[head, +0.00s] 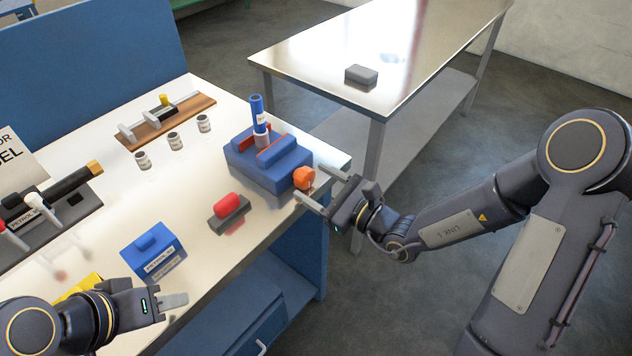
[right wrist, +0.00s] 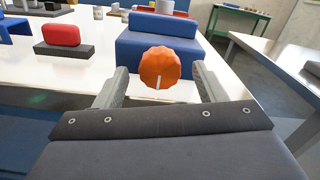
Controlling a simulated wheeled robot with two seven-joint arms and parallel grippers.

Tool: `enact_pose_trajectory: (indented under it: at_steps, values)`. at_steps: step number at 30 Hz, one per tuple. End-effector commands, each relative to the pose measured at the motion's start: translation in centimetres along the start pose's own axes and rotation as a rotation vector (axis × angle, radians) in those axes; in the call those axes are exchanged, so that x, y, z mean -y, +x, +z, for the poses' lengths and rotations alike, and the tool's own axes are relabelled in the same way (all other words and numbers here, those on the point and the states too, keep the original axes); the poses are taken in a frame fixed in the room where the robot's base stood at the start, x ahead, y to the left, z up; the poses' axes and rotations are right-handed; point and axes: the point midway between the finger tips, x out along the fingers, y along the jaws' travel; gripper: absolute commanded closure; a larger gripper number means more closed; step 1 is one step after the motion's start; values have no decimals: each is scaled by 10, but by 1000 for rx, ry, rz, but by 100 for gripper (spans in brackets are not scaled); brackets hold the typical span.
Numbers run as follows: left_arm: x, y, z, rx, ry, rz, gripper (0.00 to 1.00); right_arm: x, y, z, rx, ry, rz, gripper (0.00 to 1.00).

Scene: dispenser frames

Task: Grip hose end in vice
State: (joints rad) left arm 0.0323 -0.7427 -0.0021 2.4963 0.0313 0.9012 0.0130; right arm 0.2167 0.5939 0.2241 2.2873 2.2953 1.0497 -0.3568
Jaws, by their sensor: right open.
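The blue vice (head: 268,170) with red jaw pads sits near the right end of the bench. A blue hose end (head: 257,108) with a white label and a pale collar stands upright between the pads; I cannot tell whether they press on it. The vice's orange knob (head: 303,178) faces my right gripper (head: 312,184), which is open with one finger on each side of the knob. The knob (right wrist: 160,67) also shows between the fingers in the right wrist view; contact is unclear. My left gripper (head: 173,300) is at the bench's front left, its finger gap not visible.
A red block on a dark base (head: 230,214) and a blue labelled box (head: 152,256) stand near the front edge. Several small cups (head: 175,141), a wooden board (head: 166,121) and a black nozzle (head: 66,187) lie behind. A separate metal table (head: 400,40) stands beyond a floor gap.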

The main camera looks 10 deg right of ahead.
Motion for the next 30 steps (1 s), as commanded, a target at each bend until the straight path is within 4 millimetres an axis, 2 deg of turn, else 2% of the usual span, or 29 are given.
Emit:
enact_pose_trajectory:
  at_steps: [10, 20, 30]
  values:
    - [0, 0, 0, 0, 0, 0, 64, 0, 6, 0, 0, 1, 0, 36]
    - [0, 0, 0, 0, 0, 0, 64, 0, 5, 0, 0, 0, 1, 79]
    - [-2, -4, -2, 0, 0, 0, 64, 0, 5, 1, -1, 55, 1, 80]
